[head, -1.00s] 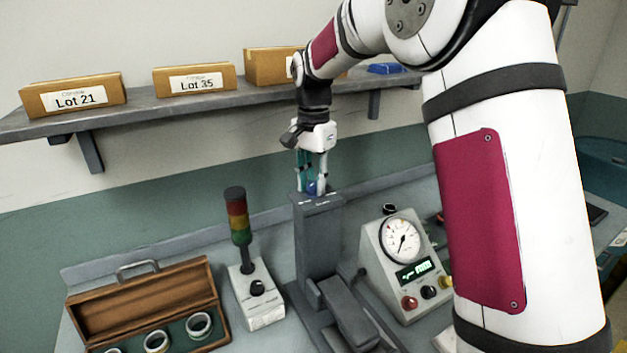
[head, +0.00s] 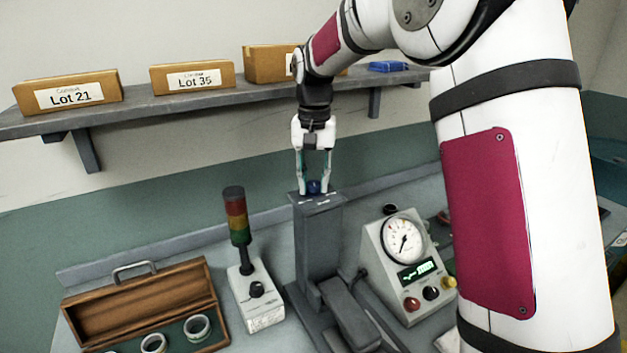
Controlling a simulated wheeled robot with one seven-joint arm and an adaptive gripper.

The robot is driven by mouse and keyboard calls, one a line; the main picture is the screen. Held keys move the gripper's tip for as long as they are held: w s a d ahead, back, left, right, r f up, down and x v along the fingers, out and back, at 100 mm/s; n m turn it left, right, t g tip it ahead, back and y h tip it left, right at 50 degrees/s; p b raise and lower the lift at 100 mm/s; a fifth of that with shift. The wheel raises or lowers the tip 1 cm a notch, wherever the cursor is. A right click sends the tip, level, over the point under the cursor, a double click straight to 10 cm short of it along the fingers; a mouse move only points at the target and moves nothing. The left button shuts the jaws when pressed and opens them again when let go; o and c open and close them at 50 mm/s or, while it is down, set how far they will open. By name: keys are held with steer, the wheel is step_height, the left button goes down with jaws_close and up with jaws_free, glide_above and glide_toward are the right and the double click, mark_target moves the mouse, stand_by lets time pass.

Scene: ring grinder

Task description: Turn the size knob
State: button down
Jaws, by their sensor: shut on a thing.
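The size knob looks like the small blue knob (head: 314,187) on top of the grey column of the grinder (head: 318,240). My gripper (head: 314,184) points straight down over the column top, with one finger on each side of the blue knob, and is shut on it. The fingers partly hide the knob, so its pointer and exact angle cannot be read. Small white marks show on the column top beside it.
A gauge box (head: 400,265) with a dial and buttons stands right of the column. A signal light (head: 238,228) and an open wooden case (head: 140,305) with rings are at left. A shelf (head: 130,115) with labelled boxes (head: 66,92) runs behind my wrist.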

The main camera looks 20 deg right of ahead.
mark_target(314, 183)
steer(key=n, duration=0.4)
steer(key=shift+n, duration=0.4)
stand_by(0.4)
steer(key=c, duration=1.3)
jaws_free()
steer(key=shift+r, duration=0.1)
step_height(314, 183, up, 12)
